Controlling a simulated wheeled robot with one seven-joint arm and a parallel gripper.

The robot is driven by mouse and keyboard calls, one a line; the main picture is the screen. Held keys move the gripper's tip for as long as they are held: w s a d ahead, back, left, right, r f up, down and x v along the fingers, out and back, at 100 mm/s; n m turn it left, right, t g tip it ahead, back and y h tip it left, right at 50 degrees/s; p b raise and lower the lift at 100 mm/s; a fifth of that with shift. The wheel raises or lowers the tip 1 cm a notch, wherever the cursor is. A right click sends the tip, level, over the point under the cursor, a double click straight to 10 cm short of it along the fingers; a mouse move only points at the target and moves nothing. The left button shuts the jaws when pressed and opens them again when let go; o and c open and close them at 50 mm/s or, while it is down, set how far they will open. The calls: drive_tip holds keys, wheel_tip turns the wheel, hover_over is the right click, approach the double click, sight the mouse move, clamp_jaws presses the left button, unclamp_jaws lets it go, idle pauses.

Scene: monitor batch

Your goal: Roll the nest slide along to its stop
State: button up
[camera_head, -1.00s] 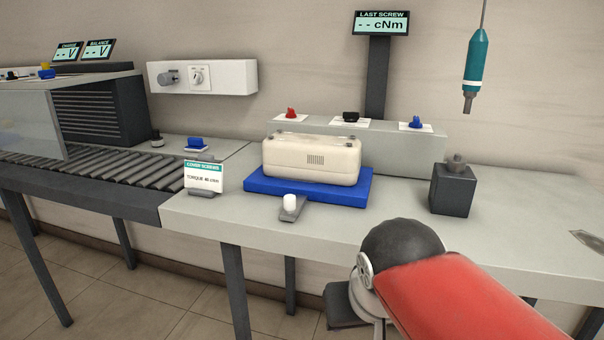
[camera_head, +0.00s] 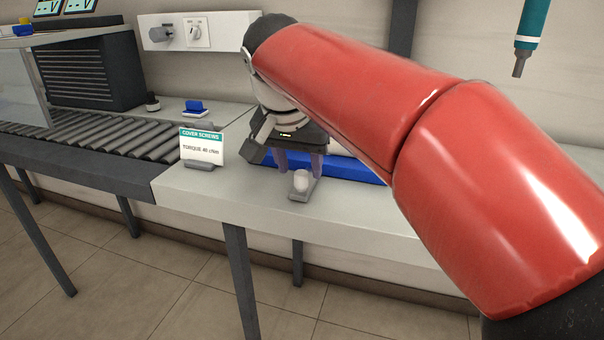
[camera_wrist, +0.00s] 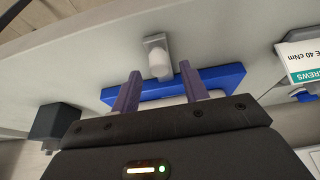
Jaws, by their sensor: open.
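The blue nest slide (camera_head: 356,172) lies on the grey bench, with its right part hidden behind my arm in the head view. It also shows in the wrist view (camera_wrist: 225,76). A white knob (camera_head: 301,181) stands on a small grey bracket at the nest's front edge. In the wrist view, the knob (camera_wrist: 160,63) appears just beyond and between my fingertips. My gripper (camera_head: 298,166) is open and points down behind the knob, with its purple fingers (camera_wrist: 160,75) apart and nothing between them. The cream housing on the nest is mostly hidden by my arm and gripper.
A cover-screws sign (camera_head: 202,146) stands on the bench left of the knob. A roller conveyor (camera_head: 95,135) adjoins at the left. A teal screwdriver (camera_head: 530,25) hangs at the upper right. A dark block (camera_wrist: 55,122) stands left in the wrist view. Bench before the knob is clear.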

drive_tip(key=shift+x, duration=1.4)
clamp_jaws()
